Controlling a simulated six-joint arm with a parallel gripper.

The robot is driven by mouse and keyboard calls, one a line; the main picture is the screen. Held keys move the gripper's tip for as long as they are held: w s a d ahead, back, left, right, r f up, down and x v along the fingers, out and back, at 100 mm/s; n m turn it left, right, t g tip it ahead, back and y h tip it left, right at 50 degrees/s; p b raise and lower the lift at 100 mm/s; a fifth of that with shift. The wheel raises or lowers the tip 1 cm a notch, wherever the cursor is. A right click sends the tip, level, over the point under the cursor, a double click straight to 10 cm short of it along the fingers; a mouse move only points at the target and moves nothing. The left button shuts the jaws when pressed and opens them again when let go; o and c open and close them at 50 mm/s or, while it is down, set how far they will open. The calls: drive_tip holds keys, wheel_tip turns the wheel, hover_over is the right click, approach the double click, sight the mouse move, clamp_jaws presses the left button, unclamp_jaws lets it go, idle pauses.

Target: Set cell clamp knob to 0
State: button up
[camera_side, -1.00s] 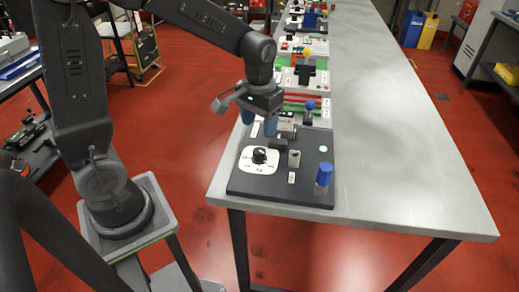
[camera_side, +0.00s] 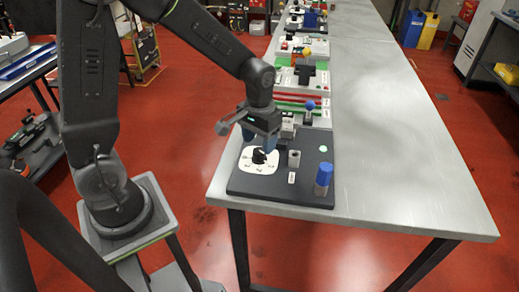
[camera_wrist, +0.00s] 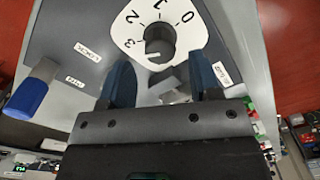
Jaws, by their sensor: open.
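The clamp knob is a dark round knob (camera_side: 259,156) on a white dial plate (camera_side: 246,165), on the dark panel (camera_side: 300,198). In the wrist view the knob (camera_wrist: 160,42) sits in the dial plate (camera_wrist: 200,35), whose marks 3, 2, 1 and 0 run from left to right. My gripper (camera_side: 259,140) is just above and behind the knob.
A blue-capped post (camera_side: 323,177) stands at the panel's front right. A short grey post (camera_side: 294,158) stands right of the knob. A blue-balled lever (camera_side: 310,107) stands behind. The metal table (camera_side: 400,180) is clear on the right.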

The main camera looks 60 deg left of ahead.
sight(259, 150)
drive_tip(key=shift+f, duration=1.75)
drive_tip(key=c, duration=0.8)
drive_tip(key=m, duration=0.5)
drive_tip(key=shift+m, duration=0.3)
